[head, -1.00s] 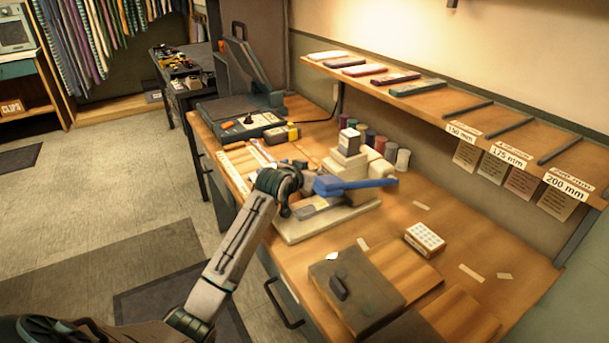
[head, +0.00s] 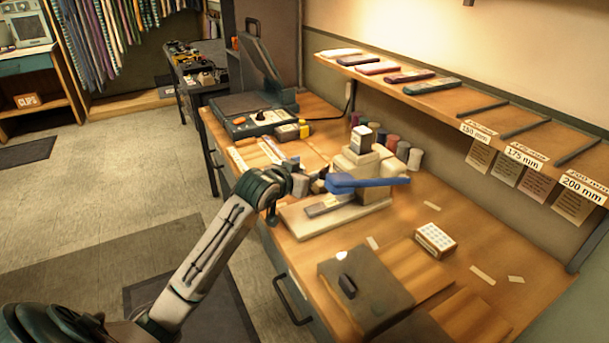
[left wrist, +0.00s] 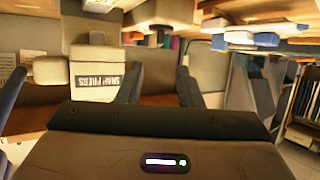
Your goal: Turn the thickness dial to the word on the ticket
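I cannot make out a ticket with a readable word. My left gripper (head: 314,183) is beside the cream snap press (head: 362,165), left of its blue lever (head: 368,182). In the left wrist view its two dark fingers (left wrist: 138,72) stand apart with nothing seen between them. My right gripper is out of view.
Thread spools stand behind that press. A shelf (head: 470,100) runs along the wall.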

